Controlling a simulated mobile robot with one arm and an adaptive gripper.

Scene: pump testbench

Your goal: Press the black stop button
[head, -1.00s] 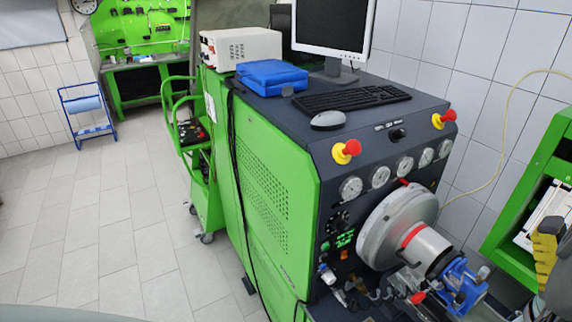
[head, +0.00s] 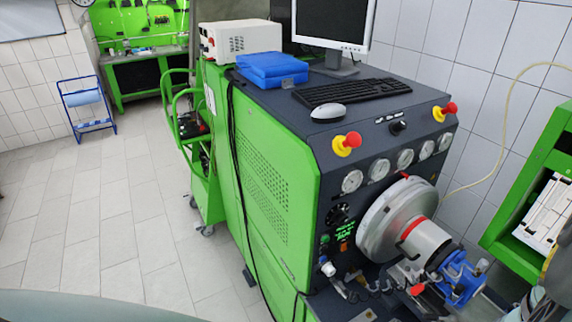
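The green and dark grey pump testbench (head: 262,200) stands in the middle of the head view, its control panel facing right and forward. A round black knob or button (head: 397,127) sits on the upper panel strip between two red mushroom buttons on yellow bases, the left one (head: 346,144) and the right one (head: 444,112). A black dial (head: 338,214) is lower left on the panel, above a small green button (head: 324,239) and an orange one (head: 343,246). I cannot tell for sure which black control is the stop button. My gripper is not clearly visible.
A large grey disc (head: 393,222) with a blue clamp (head: 455,277) juts out before the panel. A keyboard (head: 345,92), mouse (head: 328,112) and blue case (head: 272,68) lie on top. A green cabinet (head: 535,190) stands right.

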